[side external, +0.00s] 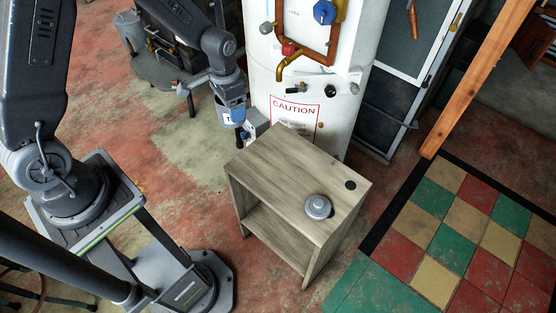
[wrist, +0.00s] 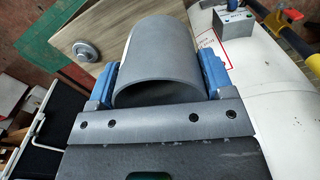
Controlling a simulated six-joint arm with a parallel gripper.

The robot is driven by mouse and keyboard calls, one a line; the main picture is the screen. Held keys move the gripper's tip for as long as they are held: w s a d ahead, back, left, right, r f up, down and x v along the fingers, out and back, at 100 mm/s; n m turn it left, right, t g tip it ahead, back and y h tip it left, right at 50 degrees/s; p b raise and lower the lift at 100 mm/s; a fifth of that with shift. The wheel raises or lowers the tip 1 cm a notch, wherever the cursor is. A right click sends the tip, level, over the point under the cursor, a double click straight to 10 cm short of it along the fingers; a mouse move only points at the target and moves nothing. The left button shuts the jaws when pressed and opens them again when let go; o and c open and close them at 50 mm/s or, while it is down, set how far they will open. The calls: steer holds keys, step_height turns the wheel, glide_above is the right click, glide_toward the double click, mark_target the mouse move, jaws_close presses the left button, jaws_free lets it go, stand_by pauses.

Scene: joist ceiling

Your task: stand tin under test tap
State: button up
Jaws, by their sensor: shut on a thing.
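The tin (wrist: 165,48) is a grey open-mouthed cylinder between the two blue fingers of my gripper (wrist: 158,76) in the wrist view, with its mouth facing the camera. In the side view my gripper (side external: 234,116) hangs left of the white tank, above and behind the small wooden table. It is shut on the tin, whose outline is hard to make out there. The test tap (side external: 287,70) is a brass spout on the front of the tank, below a red handle, to the right of my gripper. The tin is apart from the tap.
The wooden table (side external: 282,168) carries a grey round piece (side external: 317,206) and a black spot; its top is otherwise clear. The white tank (side external: 330,80) stands behind it with a caution sign (side external: 296,109). A small grey box (wrist: 233,22) shows by the tank.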

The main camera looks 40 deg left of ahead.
steer(key=w+d+f+m, duration=0.2)
steer(key=d+f+m, duration=0.3)
steer(key=f+m, duration=0.5)
steer(key=shift+w+m, duration=0.4)
steer(key=shift+m, duration=2.1)
steer(key=shift+d, duration=0.1)
steer(key=d+f, duration=0.2)
steer(key=d, duration=0.1)
steer(key=w+d+f, duration=0.1)
steer(key=d+f, duration=0.1)
steer(key=d, duration=0.2)
steer(key=d+f, duration=0.3)
steer(key=d, duration=0.1)
steer(key=shift+w+d, duration=0.15)
steer(key=shift+w, duration=0.2)
steer(key=shift+d+f, duration=0.1)
steer(key=shift+f, duration=1.7)
steer(key=shift+f, duration=0.15)
steer(key=o, duration=1)
steer(key=shift+o, duration=0.2)
